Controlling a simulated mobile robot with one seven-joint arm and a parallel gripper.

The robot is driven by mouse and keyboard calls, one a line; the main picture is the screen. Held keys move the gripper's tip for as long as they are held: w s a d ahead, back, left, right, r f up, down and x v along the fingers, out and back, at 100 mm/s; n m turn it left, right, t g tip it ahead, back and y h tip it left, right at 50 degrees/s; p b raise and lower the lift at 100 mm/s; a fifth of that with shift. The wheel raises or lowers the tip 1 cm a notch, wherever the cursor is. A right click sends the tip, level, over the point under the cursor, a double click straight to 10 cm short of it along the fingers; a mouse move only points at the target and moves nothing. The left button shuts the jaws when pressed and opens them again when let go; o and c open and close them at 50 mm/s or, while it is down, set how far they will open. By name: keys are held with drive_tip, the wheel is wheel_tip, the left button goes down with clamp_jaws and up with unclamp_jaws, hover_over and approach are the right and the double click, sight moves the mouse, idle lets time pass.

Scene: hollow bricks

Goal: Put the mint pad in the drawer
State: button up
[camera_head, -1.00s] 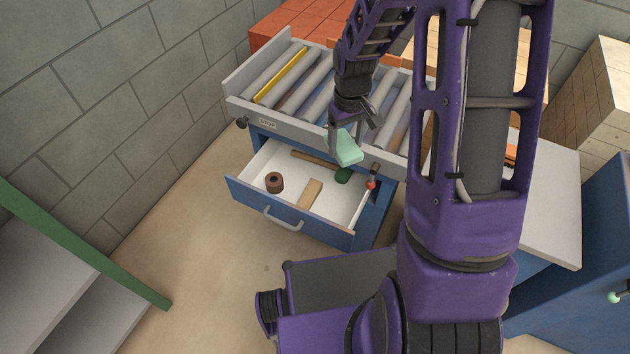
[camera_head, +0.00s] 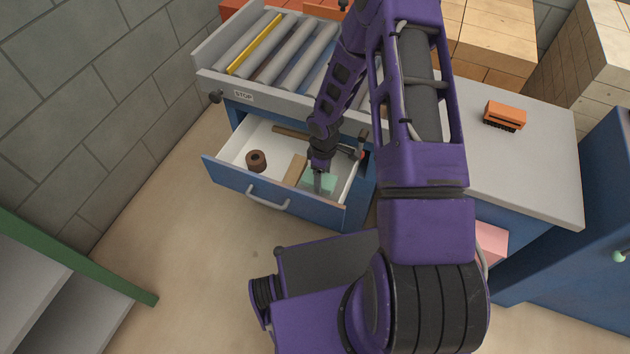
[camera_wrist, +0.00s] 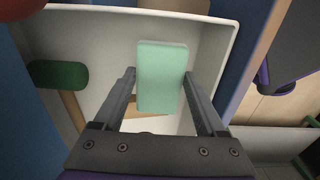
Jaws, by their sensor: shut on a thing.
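The mint pad (camera_head: 319,182) is a pale green slab, seen inside the outline of the open drawer (camera_head: 233,179) at its right part. My gripper (camera_head: 318,182) reaches down over the drawer and is shut on the pad. In the wrist view the mint pad (camera_wrist: 162,77) sits between the two fingers of my gripper (camera_wrist: 160,92), with the white drawer walls around it. Whether the pad touches the drawer floor I cannot tell. The drawer is pulled out of a blue cabinet and has a white inside.
The drawer holds a brown roll (camera_head: 256,160), a wooden block (camera_head: 295,170) and a green-headed mallet (camera_wrist: 58,76). A roller conveyor (camera_head: 222,85) stands above the drawer. An orange brush (camera_head: 505,115) lies on the grey top at right. A green-edged shelf (camera_head: 70,258) stands at left.

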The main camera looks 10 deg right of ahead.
sight(322, 195)
drive_tip(key=shift+f+b, duration=0.45)
drive_tip(key=shift+f, duration=2.5)
drive_tip(key=shift+f, duration=0.2)
drive_tip(key=o, duration=1.1)
drive_tip(key=shift+r, duration=0.1)
drive_tip(key=shift+o, duration=0.2)
wheel_tip(322, 195, up, 12)
drive_tip(key=shift+r+p, duration=0.15)
drive_tip(key=shift+p, duration=1.05)
